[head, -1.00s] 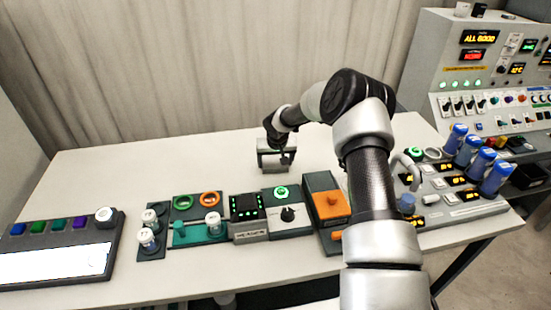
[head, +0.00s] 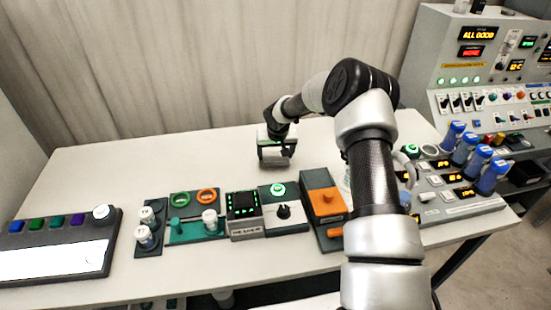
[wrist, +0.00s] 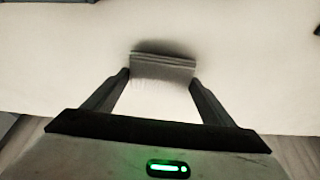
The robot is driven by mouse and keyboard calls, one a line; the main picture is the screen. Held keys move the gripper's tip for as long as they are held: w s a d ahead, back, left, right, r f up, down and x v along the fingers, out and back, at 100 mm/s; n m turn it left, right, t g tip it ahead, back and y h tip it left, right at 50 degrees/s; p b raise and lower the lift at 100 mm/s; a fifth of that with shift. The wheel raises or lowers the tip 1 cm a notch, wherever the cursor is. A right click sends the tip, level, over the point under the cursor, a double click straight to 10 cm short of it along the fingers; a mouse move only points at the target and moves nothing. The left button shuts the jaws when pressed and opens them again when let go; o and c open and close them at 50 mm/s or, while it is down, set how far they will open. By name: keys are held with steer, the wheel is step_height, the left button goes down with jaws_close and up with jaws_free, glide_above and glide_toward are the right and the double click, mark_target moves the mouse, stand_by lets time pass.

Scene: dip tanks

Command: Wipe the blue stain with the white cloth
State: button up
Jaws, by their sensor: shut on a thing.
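My gripper (head: 275,158) is above the back middle of the table in the head view, with its fingers pointing down. It is shut on the white cloth (wrist: 163,68), which looks like a folded grey-white pad in the wrist view. The cloth spans between the two fingertips, with a dark shadow along its far edge. I cannot tell whether it touches the tabletop. The cloth also shows between the fingers in the head view (head: 273,156). I see no blue stain in either view; the arm hides part of the table.
The table (head: 120,170) is bare around the gripper. In front stand a teal tray (head: 195,230), a dark display box (head: 245,215), a knob box (head: 285,217) and an orange-topped block (head: 324,203).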

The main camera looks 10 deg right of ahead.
steer(key=shift+s+a+r, duration=0.1)
steer(key=shift+a+r, duration=0.1)
steer(key=shift+r, duration=0.35)
steer(key=shift+r+p, duration=0.9)
steer(key=shift+r, duration=1.5)
